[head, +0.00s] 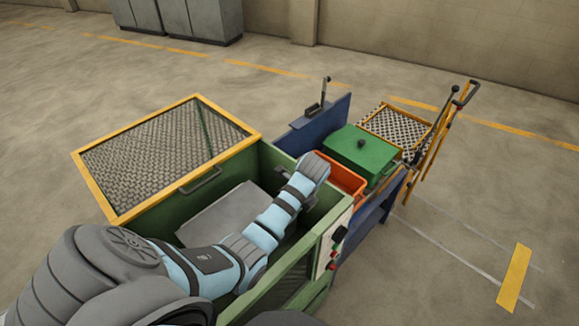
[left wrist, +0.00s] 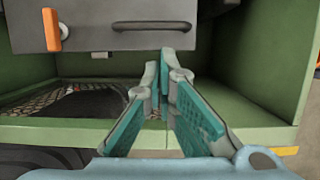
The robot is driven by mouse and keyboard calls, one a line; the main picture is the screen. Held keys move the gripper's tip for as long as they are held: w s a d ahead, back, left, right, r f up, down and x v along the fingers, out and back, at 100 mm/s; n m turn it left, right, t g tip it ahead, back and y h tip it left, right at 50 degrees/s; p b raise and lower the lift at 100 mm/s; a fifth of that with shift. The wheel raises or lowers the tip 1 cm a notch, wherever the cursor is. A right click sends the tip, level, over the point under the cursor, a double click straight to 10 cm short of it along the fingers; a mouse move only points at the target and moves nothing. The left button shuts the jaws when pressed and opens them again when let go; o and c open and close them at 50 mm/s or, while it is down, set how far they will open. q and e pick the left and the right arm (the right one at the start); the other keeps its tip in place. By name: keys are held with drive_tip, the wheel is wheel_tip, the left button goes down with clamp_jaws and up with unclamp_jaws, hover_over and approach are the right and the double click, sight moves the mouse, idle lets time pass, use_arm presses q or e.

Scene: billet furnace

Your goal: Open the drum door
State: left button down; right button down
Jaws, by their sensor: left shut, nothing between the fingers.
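In the left wrist view a grey panel (left wrist: 95,25), seemingly the drum door, spans the top. A dark bar handle (left wrist: 152,26) is fixed across it, and an orange latch (left wrist: 52,30) stands upright at its left. My left gripper (left wrist: 163,62) is shut and empty, its teal fingertips together just below the handle; I cannot tell whether they touch the panel. In the head view the grey drum surface (head: 222,213) lies inside the green housing (head: 262,165), where my left arm reaches over it; the left gripper is hidden there. My right gripper is not in view.
The yellow-framed mesh lid (head: 165,155) stands open at the housing's left. Right of it are a control panel (head: 335,245), an orange bin (head: 340,180), a green box (head: 362,150) and a blue stand (head: 332,128). Green housing walls flank the gripper. Open floor lies beyond.

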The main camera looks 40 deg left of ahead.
use_arm(q)
drive_tip(key=b+x, duration=0.2)
drive_tip(key=x, duration=0.6)
drive_tip(key=shift+w+a+f, duration=0.1)
drive_tip(key=shift+f, duration=0.3)
drive_tip(key=shift+r, duration=0.1)
drive_tip(key=shift+a, duration=0.1)
